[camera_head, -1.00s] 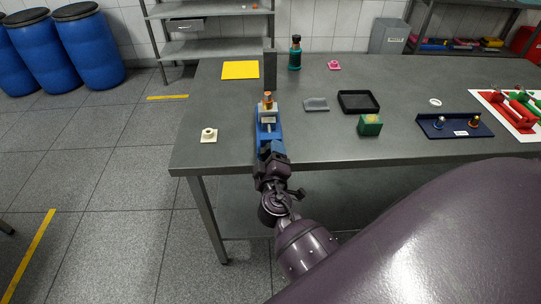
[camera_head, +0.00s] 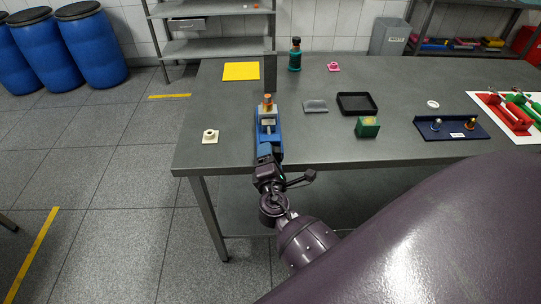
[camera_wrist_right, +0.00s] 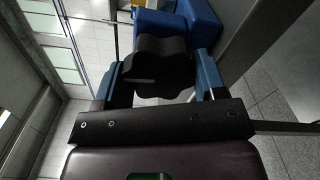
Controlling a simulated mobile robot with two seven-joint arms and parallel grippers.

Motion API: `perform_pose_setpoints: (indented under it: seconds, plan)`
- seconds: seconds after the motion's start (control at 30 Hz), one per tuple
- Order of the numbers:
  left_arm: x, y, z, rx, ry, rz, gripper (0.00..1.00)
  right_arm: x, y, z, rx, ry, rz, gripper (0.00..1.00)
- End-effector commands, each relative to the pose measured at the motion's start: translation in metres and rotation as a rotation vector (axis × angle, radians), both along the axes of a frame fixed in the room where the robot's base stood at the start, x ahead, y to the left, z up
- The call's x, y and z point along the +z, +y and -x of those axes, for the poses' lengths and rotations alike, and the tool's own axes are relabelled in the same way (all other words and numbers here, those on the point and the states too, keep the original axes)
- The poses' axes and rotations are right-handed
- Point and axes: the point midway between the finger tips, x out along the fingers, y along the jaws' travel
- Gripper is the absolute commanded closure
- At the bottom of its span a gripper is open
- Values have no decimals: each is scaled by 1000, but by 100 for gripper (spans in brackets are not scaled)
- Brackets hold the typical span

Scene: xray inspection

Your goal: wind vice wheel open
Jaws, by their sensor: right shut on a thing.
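A blue vice (camera_head: 268,132) stands at the table's front edge, left of the middle, with a part with an orange top (camera_head: 267,99) at its jaws. The vice's dark lobed wheel (camera_wrist_right: 158,66) fills the upper middle of the right wrist view, with the blue vice body behind it. My right gripper (camera_head: 267,151) reaches the near end of the vice and is shut on the wheel, one blue-sided finger on each side. In the head view the gripper mostly hides the wheel. My left gripper is not in view.
On the grey table (camera_head: 225,110) are a pale block with a round top (camera_head: 210,136) to the left, a green box (camera_head: 367,127), a black tray (camera_head: 358,103) and a blue rack (camera_head: 452,128) to the right. A dark upright panel (camera_head: 270,70) stands behind the vice.

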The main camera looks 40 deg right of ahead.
Motion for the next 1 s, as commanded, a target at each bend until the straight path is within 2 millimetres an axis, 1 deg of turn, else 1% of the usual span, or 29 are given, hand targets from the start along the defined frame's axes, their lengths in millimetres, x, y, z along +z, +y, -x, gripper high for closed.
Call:
perform_pose_setpoints:
  seconds: [0.03,0.2,0.4,0.97,1.0]
  plan:
    - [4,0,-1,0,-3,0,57,1,0,0,1,18,26,59]
    - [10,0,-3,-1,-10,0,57,0,0,0,1,69,110,59]
    - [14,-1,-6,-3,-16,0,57,-1,0,1,1,105,169,59]
    - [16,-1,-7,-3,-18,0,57,-2,0,1,1,122,194,59]
    - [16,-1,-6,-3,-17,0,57,-2,0,1,1,122,194,32]
